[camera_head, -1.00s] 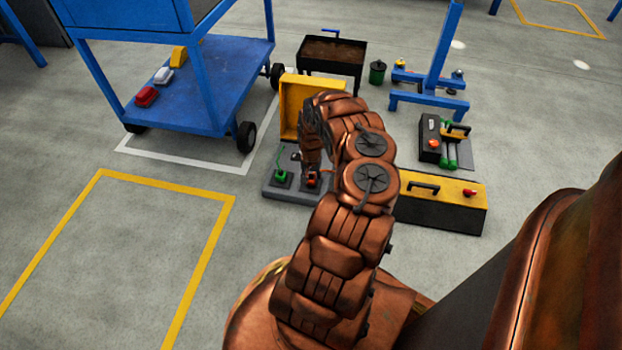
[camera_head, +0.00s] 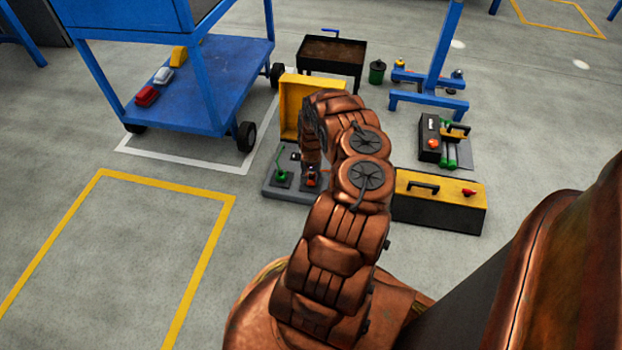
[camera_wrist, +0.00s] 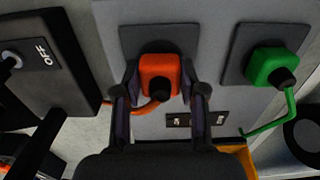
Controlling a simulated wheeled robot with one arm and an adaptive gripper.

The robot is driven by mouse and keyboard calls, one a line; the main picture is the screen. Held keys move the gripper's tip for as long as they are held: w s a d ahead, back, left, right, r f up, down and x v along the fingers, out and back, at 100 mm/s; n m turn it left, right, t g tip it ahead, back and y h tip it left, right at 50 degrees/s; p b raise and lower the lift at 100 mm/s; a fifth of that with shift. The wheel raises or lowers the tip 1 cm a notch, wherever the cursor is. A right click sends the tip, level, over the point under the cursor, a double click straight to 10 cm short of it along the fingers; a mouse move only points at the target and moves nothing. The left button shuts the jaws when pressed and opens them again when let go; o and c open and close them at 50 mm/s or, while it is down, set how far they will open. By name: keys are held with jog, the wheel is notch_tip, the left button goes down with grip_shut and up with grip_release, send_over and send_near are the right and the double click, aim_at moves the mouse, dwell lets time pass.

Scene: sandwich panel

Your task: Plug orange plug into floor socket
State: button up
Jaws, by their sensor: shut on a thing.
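The orange plug (camera_wrist: 158,72) sits between the two fingers of my gripper (camera_wrist: 160,80) in the wrist view. The gripper is shut on it. Behind the plug is a dark square socket plate (camera_wrist: 132,38) on the grey board. I cannot tell whether the plug is fully seated or slightly above the plate. An orange cable (camera_wrist: 147,108) runs from the plug to the left. In the head view the orange plug (camera_head: 312,179) shows small at the grey board (camera_head: 283,193), and my arm hides much of the gripper.
A green plug (camera_wrist: 272,66) sits at a second plate on the right. A dark box marked OFF (camera_wrist: 40,60) stands close on the left. A yellow panel (camera_head: 292,92) rises behind the board. A black and yellow toolbox (camera_head: 440,203) stands right of my arm. Floor at left is open.

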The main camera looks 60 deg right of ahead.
jog(key=shift+f, duration=0.5)
jog(key=o, duration=1.1)
jog(key=shift+o, duration=0.2)
jog(key=shift+r, duration=6)
jog(key=shift+r, duration=0.1)
